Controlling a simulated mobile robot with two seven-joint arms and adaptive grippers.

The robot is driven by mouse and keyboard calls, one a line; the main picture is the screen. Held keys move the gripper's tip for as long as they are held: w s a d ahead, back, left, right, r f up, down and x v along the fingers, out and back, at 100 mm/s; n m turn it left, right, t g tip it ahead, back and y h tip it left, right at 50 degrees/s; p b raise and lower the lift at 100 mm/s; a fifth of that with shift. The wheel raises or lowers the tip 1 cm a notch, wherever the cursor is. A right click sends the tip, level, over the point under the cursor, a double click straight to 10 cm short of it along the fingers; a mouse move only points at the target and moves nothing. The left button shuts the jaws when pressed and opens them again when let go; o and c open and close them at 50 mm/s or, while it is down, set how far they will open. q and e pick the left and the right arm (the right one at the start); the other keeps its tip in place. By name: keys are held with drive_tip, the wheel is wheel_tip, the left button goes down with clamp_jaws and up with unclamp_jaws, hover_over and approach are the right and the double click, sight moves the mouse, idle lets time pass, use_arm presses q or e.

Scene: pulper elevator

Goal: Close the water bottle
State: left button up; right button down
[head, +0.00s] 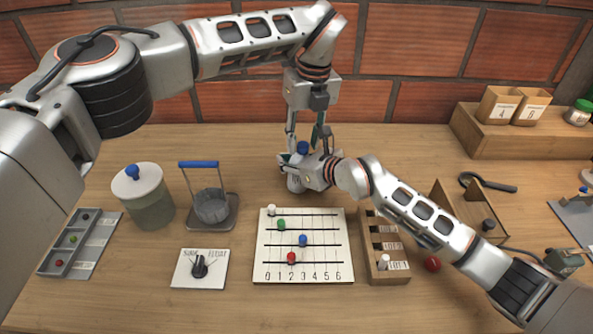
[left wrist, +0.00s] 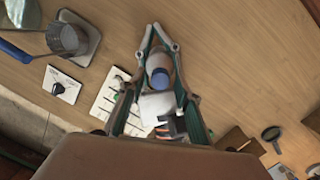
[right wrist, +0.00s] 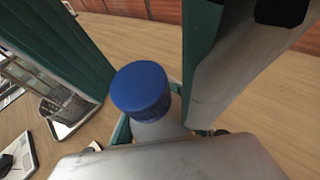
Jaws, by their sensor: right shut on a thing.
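The water bottle (head: 295,184) stands on the wooden table in the middle of the head view, with its blue cap (head: 303,148) on top. My right gripper (head: 298,172) comes from the right and is shut on the bottle below the cap; in the right wrist view, the cap (right wrist: 140,87) is close up between the finger pads. My left gripper (head: 305,136) points down from above, fingers open on either side of the cap. The cap (left wrist: 160,77) also shows between those fingers in the left wrist view. Whether the cap is tight cannot be told.
In front of the bottle is a white slider board (head: 303,277) with coloured pegs. A lidded jar (head: 149,205) and a blue-handled basket (head: 211,206) stand to the left. A slotted wooden block (head: 385,270) is to the right, under my right arm. The brick wall (head: 430,48) is behind.

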use_arm(q)
drive_tip(key=shift+c, duration=0.5)
use_arm(e)
drive_tip(key=shift+f, duration=0.15)
use_arm(q)
clamp_jaws()
drive_tip(key=shift+o, duration=0.9)
unclamp_jaws()
drive_tip(key=shift+s+d+r, duration=0.1)
drive_tip(key=shift+r, duration=1.05)
drive_tip(key=shift+s+d+r, duration=0.1)
drive_tip(key=shift+r, duration=1)
drive_tip(key=shift+c, duration=0.4)
wheel_tip(320, 180, up, 4)
drive_tip(key=shift+s+d+f, duration=0.15)
drive_tip(key=shift+f, duration=0.1)
